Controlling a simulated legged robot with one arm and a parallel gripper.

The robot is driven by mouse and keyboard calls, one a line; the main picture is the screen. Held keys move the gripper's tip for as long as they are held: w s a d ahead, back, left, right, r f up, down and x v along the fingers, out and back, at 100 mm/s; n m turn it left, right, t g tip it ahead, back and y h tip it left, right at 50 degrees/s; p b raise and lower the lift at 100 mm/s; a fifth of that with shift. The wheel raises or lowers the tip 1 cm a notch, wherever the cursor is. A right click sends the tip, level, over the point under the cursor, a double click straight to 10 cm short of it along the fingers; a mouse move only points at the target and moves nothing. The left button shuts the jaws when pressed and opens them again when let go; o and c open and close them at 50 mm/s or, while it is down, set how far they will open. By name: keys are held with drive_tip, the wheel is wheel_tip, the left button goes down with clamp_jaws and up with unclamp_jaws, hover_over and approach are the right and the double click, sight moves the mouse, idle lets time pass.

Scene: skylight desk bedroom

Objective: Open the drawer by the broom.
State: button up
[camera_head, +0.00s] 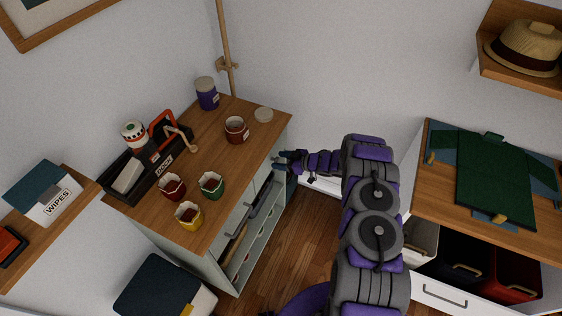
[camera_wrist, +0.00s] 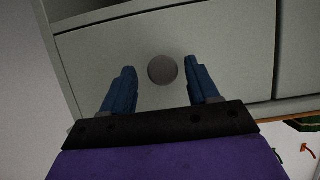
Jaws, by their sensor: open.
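The broom (camera_head: 225,45) shows as a wooden pole upright in the corner behind the cabinet (camera_head: 245,110), held by a wooden wall bracket. In the wrist view a pale grey-green drawer front (camera_wrist: 100,62) with a round grey knob (camera_wrist: 162,70) fills most of the picture. It looks closed, with thin seams around it. My gripper (camera_wrist: 160,68) is open, its two blue fingers on either side of the knob; I cannot tell whether they touch it. In the head view my gripper (camera_head: 284,160) is at the cabinet front near the broom end, and my arm hides some of that area.
On the cabinet top stand a purple jar (camera_head: 207,94), a red pot (camera_head: 236,130), several small cups and a black tool caddy (camera_head: 150,172). A desk (camera_head: 420,195) with a green folded item and bins below stands right. Wooden floor (camera_head: 300,240) lies between.

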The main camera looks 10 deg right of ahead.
drive_tip(key=shift+a, duration=0.35)
drive_tip(key=shift+d, duration=0.1)
clamp_jaws()
idle(0.3)
